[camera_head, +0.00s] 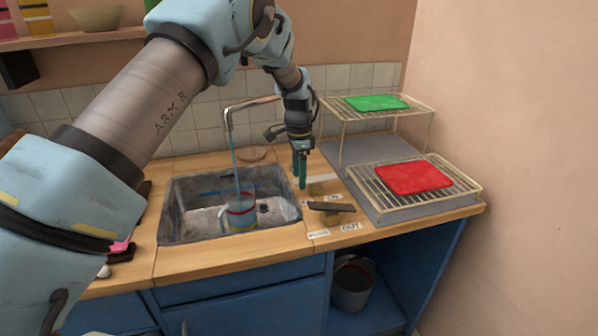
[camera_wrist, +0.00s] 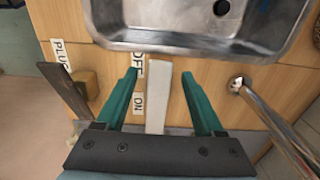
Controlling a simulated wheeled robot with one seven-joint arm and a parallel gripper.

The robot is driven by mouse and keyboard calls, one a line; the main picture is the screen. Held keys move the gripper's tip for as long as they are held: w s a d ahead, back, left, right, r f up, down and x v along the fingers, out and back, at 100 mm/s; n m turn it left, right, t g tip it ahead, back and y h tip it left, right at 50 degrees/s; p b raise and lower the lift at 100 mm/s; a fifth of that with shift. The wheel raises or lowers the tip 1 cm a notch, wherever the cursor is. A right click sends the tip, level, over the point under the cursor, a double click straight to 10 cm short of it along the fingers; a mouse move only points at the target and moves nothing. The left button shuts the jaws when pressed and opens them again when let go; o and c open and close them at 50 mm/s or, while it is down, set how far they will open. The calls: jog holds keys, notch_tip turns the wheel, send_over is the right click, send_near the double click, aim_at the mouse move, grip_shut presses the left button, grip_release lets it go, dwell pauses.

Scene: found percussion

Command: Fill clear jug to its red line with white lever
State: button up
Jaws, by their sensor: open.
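The clear jug (camera_head: 240,217) stands upright in the metal sink under the spout, with a red line (camera_head: 240,210) around it. A blue stream of water (camera_head: 236,165) runs from the tap into the jug. Its water level is too small to read against the line. The white lever (camera_wrist: 155,95) lies beside the OFF and ON labels; it also shows in the head view (camera_head: 322,178). My gripper (camera_head: 300,170) is open above the counter right of the sink. In the wrist view its green fingers (camera_wrist: 166,82) are on either side of the lever, apart from it.
A dark lever (camera_head: 330,206) on a wooden block stands near the PLUG label (camera_wrist: 61,54). The tap (camera_wrist: 236,84) is close to my right finger in the wrist view. A wire rack with red (camera_head: 414,177) and green boards stands right.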

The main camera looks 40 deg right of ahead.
jog(key=shift+f, duration=0.1)
grip_shut()
dwell(0.6)
